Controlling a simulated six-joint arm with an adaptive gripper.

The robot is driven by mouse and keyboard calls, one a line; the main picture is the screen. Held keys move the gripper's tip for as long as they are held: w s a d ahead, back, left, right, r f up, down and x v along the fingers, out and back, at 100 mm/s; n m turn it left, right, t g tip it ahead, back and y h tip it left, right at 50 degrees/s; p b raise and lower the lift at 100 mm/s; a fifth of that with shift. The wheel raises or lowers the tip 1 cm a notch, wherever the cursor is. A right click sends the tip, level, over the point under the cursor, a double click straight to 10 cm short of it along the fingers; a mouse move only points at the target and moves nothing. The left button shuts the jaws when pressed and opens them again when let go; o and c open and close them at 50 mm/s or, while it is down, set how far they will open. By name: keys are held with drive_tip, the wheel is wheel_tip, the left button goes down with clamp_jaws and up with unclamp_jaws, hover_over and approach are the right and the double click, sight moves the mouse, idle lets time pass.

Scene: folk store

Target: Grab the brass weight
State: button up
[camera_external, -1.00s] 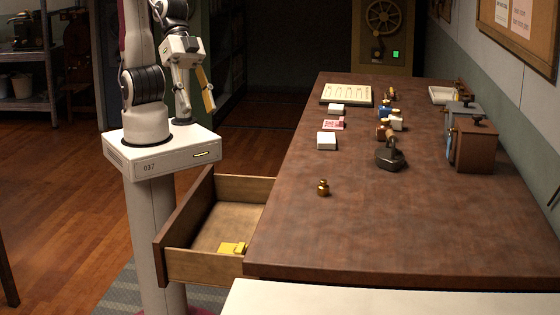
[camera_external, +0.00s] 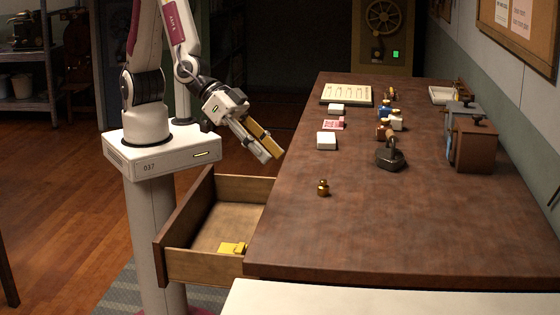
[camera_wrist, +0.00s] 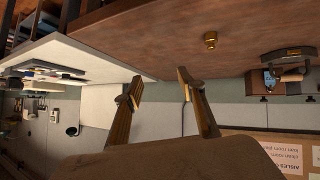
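The brass weight (camera_external: 323,188) is a small knobbed brass piece standing upright on the brown table, near its left edge. It also shows in the wrist view (camera_wrist: 210,40), beyond the fingertips and apart from them. My gripper (camera_external: 272,155) is in the air by the table's left edge, above and left of the weight. In the wrist view my gripper (camera_wrist: 160,82) has its two fingers apart with nothing between them.
The table (camera_external: 400,235) is clear around the weight. Behind it are a dark iron (camera_external: 390,157), white boxes (camera_external: 326,141) and a brown boxy device (camera_external: 474,147). An open drawer (camera_external: 172,222) holding a yellow item (camera_external: 233,248) juts out below my gripper.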

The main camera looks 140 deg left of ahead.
sight(323, 184)
drive_tip(key=a+f+y, duration=0.1)
drive_tip(key=a+f, duration=0.1)
drive_tip(key=a+f+n+y, duration=0.1)
drive_tip(key=a+f, duration=0.1)
drive_tip(key=a, duration=0.1)
drive_tip(key=a+f+g+y, duration=0.1)
drive_tip(key=a+f+y, duration=0.1)
drive_tip(key=shift+s+a+f+n, duration=0.1)
drive_tip(key=shift+a+f+n, duration=0.2)
drive_tip(key=shift+n, duration=0.1)
drive_tip(key=shift+s+a+f+y, duration=0.2)
drive_tip(key=shift+a+f+y, duration=0.15)
drive_tip(key=shift+a, duration=0.2)
drive_tip(key=shift+x, duration=1.35)
drive_tip(key=shift+f, duration=0.1)
drive_tip(key=shift+s+a+x, duration=0.15)
drive_tip(key=shift+x, duration=1.1)
drive_tip(key=shift+s+a+x, duration=0.1)
drive_tip(key=shift+a+x, duration=0.05)
drive_tip(key=shift+x, duration=1.15)
clamp_jaws()
